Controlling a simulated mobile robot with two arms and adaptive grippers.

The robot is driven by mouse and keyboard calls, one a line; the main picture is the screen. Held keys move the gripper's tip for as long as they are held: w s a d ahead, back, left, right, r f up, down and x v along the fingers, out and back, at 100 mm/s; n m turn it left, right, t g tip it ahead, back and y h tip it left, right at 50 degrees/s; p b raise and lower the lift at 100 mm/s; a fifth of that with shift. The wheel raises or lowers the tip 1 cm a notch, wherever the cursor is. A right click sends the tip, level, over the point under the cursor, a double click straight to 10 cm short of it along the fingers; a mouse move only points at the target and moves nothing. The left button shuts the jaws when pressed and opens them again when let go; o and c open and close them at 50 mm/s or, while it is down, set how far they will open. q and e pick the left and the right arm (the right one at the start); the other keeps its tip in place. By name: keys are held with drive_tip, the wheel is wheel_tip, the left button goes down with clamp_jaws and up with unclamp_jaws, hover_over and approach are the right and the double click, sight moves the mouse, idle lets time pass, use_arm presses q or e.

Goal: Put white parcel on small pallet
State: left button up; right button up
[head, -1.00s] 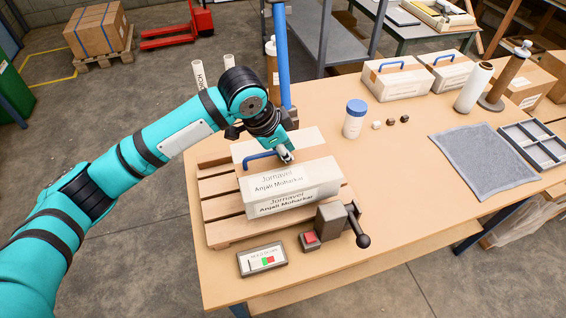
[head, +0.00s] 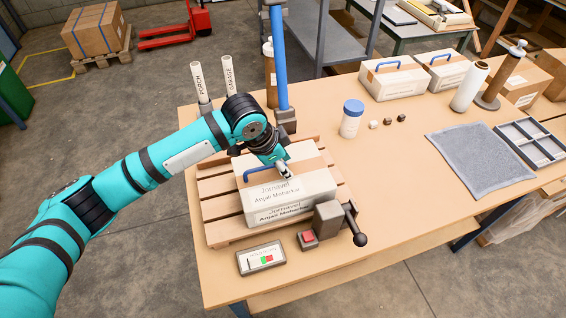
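The white parcel (head: 303,184) has a tan band, printed labels and a blue handle (head: 252,172). It is over the small wooden pallet (head: 218,207) on the bench and looks to be resting on it, though its underside is hidden. Pallet slats show to its left and behind it. My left gripper (head: 285,173) is at the right end of the blue handle, close above the parcel's top. The fingers are small and partly hidden, so I cannot tell whether they grip the handle. My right gripper is not in view.
A press lever with a black knob (head: 360,240) stands at the pallet's front right, by a red button (head: 308,237) and a display panel (head: 261,257). A blue column (head: 279,60) rises behind.

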use_arm(q)
drive_tip(key=shift+r, duration=0.1)
drive_tip(key=shift+s+a+r, duration=0.1)
drive_tip(key=shift+a+r, duration=0.05)
drive_tip(key=shift+r, duration=0.15)
drive_tip(key=b+v, duration=0.2)
drive_tip(key=v, duration=0.9)
drive_tip(key=shift+r, duration=0.1)
